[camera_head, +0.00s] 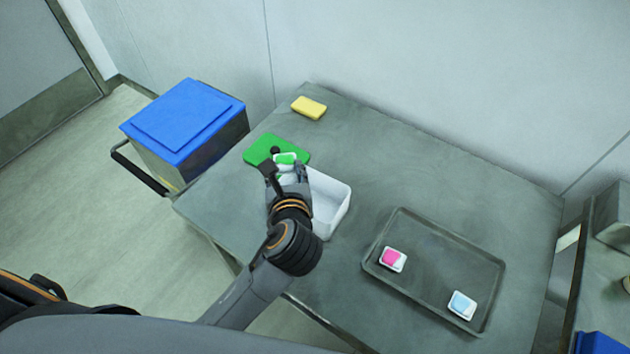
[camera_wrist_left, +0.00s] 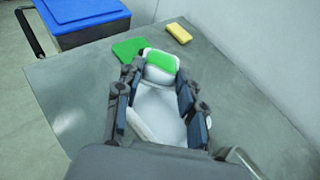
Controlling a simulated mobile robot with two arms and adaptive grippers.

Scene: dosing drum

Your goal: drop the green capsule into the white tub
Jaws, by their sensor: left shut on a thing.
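The green capsule (camera_head: 286,159) is a small white pod with a green top. My left gripper (camera_head: 284,168) is shut on it; in the left wrist view the capsule (camera_wrist_left: 160,62) sits between the fingertips. The white tub (camera_head: 339,211) is an open box on the table, partly hidden behind my left gripper and wrist in the head view. In the left wrist view the tub (camera_wrist_left: 157,110) shows between the fingers, beneath the capsule. How high the capsule is above the tub's rim I cannot tell. My right gripper is not in view.
A green board (camera_head: 257,148) and a yellow sponge (camera_head: 309,107) lie beyond the tub. A dark tray (camera_head: 421,285) at the right holds a pink capsule (camera_head: 392,259) and a light-blue one (camera_head: 462,305). A blue-lidded bin (camera_head: 184,122) stands left of the table.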

